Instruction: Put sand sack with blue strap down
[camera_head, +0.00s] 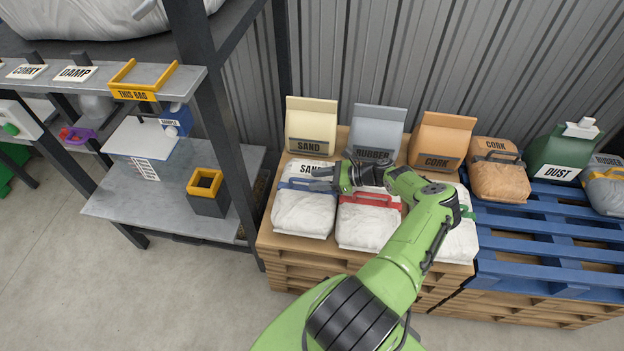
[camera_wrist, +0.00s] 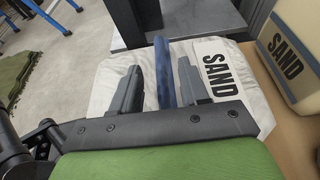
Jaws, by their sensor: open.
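The white sand sack with the blue strap (camera_head: 303,214) rests on the wooden pallet (camera_head: 290,253), at its left end. It also fills the middle of the wrist view (camera_wrist: 110,75), with its SAND label to the right. Its blue strap (camera_wrist: 163,70) stands between my two fingers there. My gripper (camera_head: 318,180) is at the top of this sack, and its fingers (camera_wrist: 160,88) are apart on either side of the strap. Part of the sack is hidden behind the gripper.
A white sack with a red strap (camera_head: 368,222) stands close on the right. Behind are a SAND bag (camera_head: 311,127), a RUBBER bag (camera_head: 377,133) and a CORK bag (camera_head: 441,141). A shelf post (camera_head: 226,130) stands left. The blue pallet (camera_head: 545,240) has bare slats in front.

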